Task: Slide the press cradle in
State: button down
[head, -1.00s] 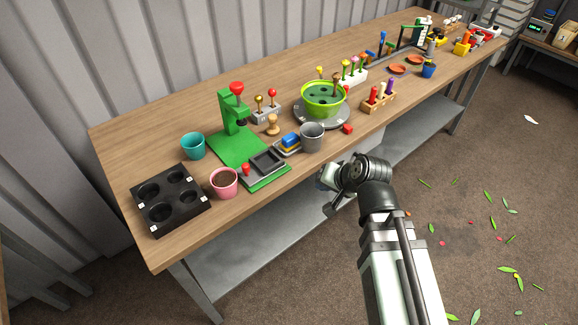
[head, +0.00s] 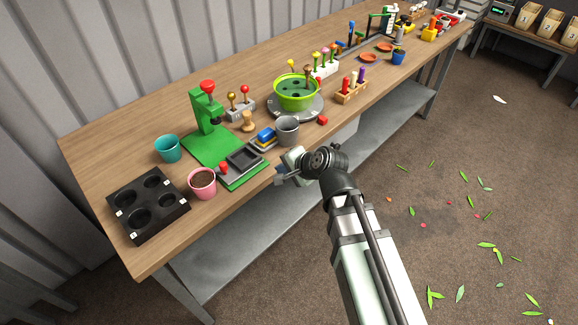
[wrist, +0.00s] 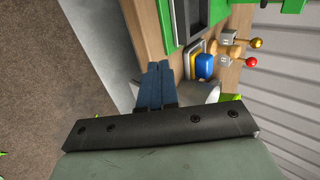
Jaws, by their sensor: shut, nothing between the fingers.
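The green press (head: 205,110) with a red knob on top stands on a green base plate (head: 207,147) on the bench. Its cradle (head: 243,159), a grey tray with a dark square recess and a small red knob at its left end, sits at the front part of the plate, out from under the press head. A grey part with a green border, likely the cradle (wrist: 196,20), shows at the top of the wrist view. My gripper (head: 279,178) is at the bench's front edge, right of the cradle and apart from it. Its blue fingers (wrist: 160,82) are together and empty.
A pink soil-filled pot (head: 202,182) stands close left of the cradle. A blue-topped sponge tray (head: 265,138) and grey cup (head: 287,130) are right of it. A black holed tray (head: 148,203) and teal pot (head: 167,148) lie further left.

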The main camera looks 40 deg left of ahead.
aim_at(261, 162)
jog(key=a+f, duration=0.1)
jog(key=a, duration=0.1)
jog(key=a+f, duration=0.1)
jog(key=a, duration=0.1)
jog(key=a+f, duration=0.1)
jog(key=shift+w+a+f, duration=0.1)
jog(key=shift+a, duration=1.05)
jog(key=shift+a, duration=0.1)
jog(key=a, duration=1.3)
jog(key=shift+a, duration=0.2)
jog(key=shift+a, duration=0.1)
